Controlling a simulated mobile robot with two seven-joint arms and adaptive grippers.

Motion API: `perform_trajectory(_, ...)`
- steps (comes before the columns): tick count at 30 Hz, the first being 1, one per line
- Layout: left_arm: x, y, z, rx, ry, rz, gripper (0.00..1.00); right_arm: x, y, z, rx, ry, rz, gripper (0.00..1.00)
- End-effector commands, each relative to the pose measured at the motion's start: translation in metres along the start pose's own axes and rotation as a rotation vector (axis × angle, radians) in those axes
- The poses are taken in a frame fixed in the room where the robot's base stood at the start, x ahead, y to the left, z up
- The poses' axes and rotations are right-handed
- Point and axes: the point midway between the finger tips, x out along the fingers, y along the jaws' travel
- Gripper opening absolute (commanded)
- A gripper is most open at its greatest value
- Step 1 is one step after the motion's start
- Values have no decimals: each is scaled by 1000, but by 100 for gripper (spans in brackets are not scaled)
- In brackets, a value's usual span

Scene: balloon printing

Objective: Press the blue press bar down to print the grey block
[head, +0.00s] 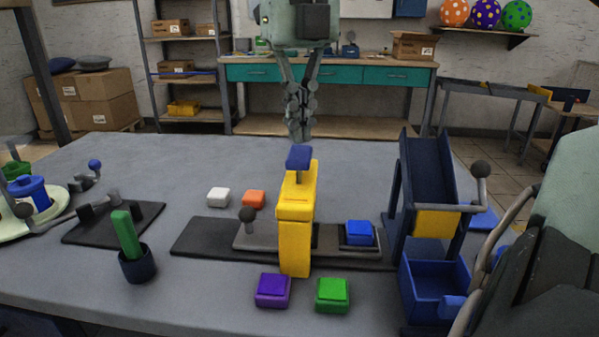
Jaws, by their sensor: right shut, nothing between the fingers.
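The blue press bar (299,158) sits raised on top of the yellow press (295,215) in the middle of the table. My right gripper (300,135) hangs straight above the bar, fingers pointing down, shut and empty. Its tips look a little above the bar, with no clear contact. No plainly grey block shows; a pale, whitish block (218,197) lies behind the press base to the left. The space under the press head is hidden by its yellow front. A blue block (359,232) sits on the press base (200,240), right of the press. My left gripper is not in view.
An orange block (254,199) lies behind the base; purple (273,290) and green (332,294) blocks lie in front. A knobbed slide plate (247,216) is left of the press. A dark blue chute (428,170) stands right; a cup (138,265) with a green stick stands left.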

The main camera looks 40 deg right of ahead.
Motion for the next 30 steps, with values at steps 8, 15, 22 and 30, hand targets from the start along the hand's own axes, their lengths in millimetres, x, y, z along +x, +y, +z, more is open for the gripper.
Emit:
perform_trajectory(8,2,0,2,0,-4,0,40,1,0,0,0,0,0,0)
perform_trajectory(15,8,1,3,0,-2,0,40,9,0,0,0,0,0,0)
perform_trajectory(22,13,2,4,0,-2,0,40,17,0,0,0,-1,0,0)
perform_trajectory(30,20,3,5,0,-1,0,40,27,0,0,0,0,0,0)
